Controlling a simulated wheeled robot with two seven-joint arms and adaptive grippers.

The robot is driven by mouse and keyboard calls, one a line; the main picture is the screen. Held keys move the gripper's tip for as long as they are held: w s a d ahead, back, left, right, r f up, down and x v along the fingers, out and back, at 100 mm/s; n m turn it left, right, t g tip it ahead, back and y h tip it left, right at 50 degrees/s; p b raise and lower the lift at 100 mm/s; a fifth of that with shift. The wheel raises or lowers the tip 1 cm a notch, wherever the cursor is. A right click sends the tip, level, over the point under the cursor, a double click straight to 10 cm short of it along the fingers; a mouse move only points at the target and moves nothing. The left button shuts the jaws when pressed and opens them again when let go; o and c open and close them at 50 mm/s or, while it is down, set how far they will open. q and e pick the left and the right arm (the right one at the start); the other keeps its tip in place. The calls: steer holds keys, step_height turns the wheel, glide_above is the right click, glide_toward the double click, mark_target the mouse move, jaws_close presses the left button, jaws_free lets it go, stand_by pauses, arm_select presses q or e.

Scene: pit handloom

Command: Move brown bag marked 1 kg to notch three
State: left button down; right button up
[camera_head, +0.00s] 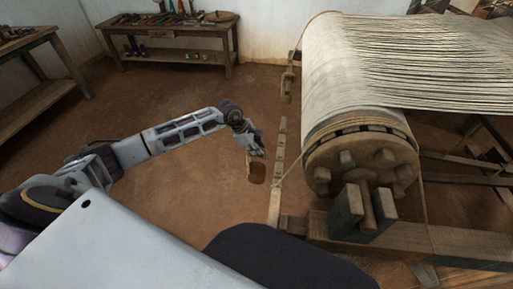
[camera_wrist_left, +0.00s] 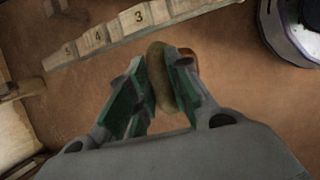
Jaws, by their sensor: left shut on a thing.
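The brown bag (camera_head: 257,173) hangs upright in my left gripper (camera_head: 257,153), just left of the notched wooden bar (camera_head: 280,150). In the left wrist view my left gripper (camera_wrist_left: 158,75) is shut on the bag (camera_wrist_left: 160,85), with a green-padded finger on each side. The bag's weight mark cannot be read. The notched bar (camera_wrist_left: 95,38) shows there with steps numbered 5, 4 and 3; notch three (camera_wrist_left: 138,16) is above and slightly left of the bag. The bag is apart from the bar. My right gripper is not in view.
The loom's roller end (camera_head: 360,160) with its wound white warp stands right of the bar. Another small brown hanging piece (camera_head: 287,88) is behind the bar. Wooden benches (camera_head: 170,32) stand at the back and far left (camera_head: 40,85). The floor left of the bar is open.

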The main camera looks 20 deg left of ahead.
arm_select(q)
steer(key=shift+w+d+r, duration=0.1)
steer(key=shift+w+d, duration=0.05)
steer(key=shift+d, duration=0.15)
